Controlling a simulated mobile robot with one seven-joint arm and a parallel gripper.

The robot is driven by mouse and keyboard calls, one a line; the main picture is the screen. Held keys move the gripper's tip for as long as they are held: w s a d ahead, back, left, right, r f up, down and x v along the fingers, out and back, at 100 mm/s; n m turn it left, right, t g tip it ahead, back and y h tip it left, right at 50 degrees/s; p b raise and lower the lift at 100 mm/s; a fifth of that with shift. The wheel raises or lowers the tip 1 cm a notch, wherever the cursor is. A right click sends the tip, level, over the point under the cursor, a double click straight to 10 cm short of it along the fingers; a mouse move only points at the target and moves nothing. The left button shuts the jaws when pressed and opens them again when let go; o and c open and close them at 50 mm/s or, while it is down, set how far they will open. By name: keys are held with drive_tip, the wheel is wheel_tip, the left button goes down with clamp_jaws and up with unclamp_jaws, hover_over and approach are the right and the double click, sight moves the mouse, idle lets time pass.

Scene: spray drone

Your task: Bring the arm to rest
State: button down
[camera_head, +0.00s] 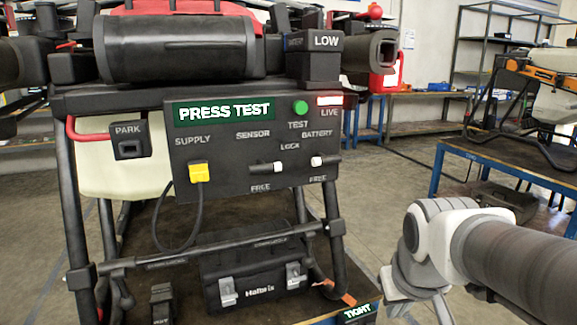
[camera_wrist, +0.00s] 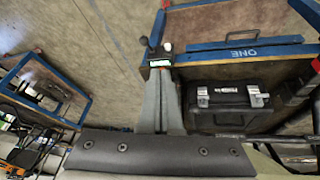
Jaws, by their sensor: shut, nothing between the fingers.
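My arm (camera_head: 515,255) reaches in from the right edge of the head view, its wrist bent downward. It is to the right of the spray drone's panel and apart from it. My gripper (camera_wrist: 160,90) shows in the wrist view with its two grey fingers together and nothing between them. In the head view its lower end runs to the bottom edge, so the fingertips are not clear there. The control panel (camera_head: 225,155) on the drone's frame reads PRESS TEST, with a green button (camera_head: 300,107) and a yellow plug (camera_head: 198,173) at SUPPLY.
A black toolbox (camera_head: 250,280) sits low inside the drone's frame and also shows in the wrist view (camera_wrist: 228,115). A blue-edged table (camera_head: 510,165) with another drone stands at right. Shelving (camera_head: 490,45) stands behind. Open floor (camera_head: 400,185) lies between the panel and the table.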

drive_tip(key=s+a+r+y+p, duration=0.1)
drive_tip(key=s+a+r, duration=0.2)
drive_tip(key=s, duration=0.6)
wheel_tip(320, 180, up, 25)
drive_tip(key=p, duration=2.5)
drive_tip(key=shift+w+f+t, duration=0.2)
drive_tip(key=shift+t, duration=0.1)
